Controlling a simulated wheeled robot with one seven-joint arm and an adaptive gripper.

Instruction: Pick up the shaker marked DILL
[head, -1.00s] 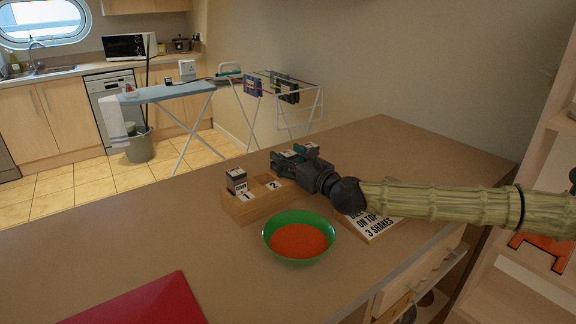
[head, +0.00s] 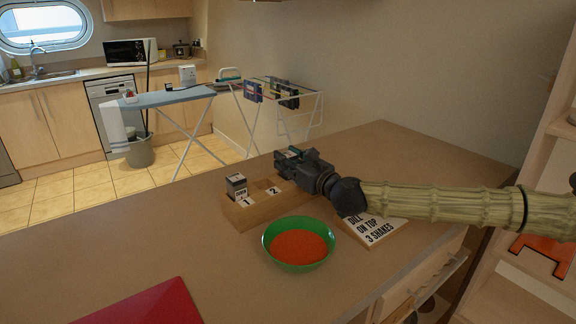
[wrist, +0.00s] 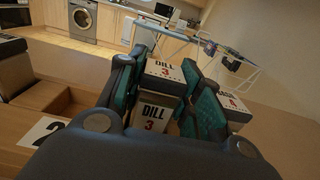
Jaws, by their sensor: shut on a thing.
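The shaker marked DILL (wrist: 153,112) has a white label with a red 3 and stands between my gripper's fingers in the wrist view. My gripper (wrist: 168,98) is shut on it, with teal pads at its left and right sides. In the head view my gripper (head: 288,157) is at the back right end of the wooden rack (head: 250,213) and hides the shaker. I cannot tell whether the shaker is clear of its compartment.
Another shaker (wrist: 234,104), marked 4, stands close to the right finger. A dark-topped shaker (head: 237,185) is in compartment 1; compartment 2 looks empty. A green bowl (head: 272,250) of orange powder, a lettered board (head: 374,230) and a red mat (head: 150,305) are on the counter.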

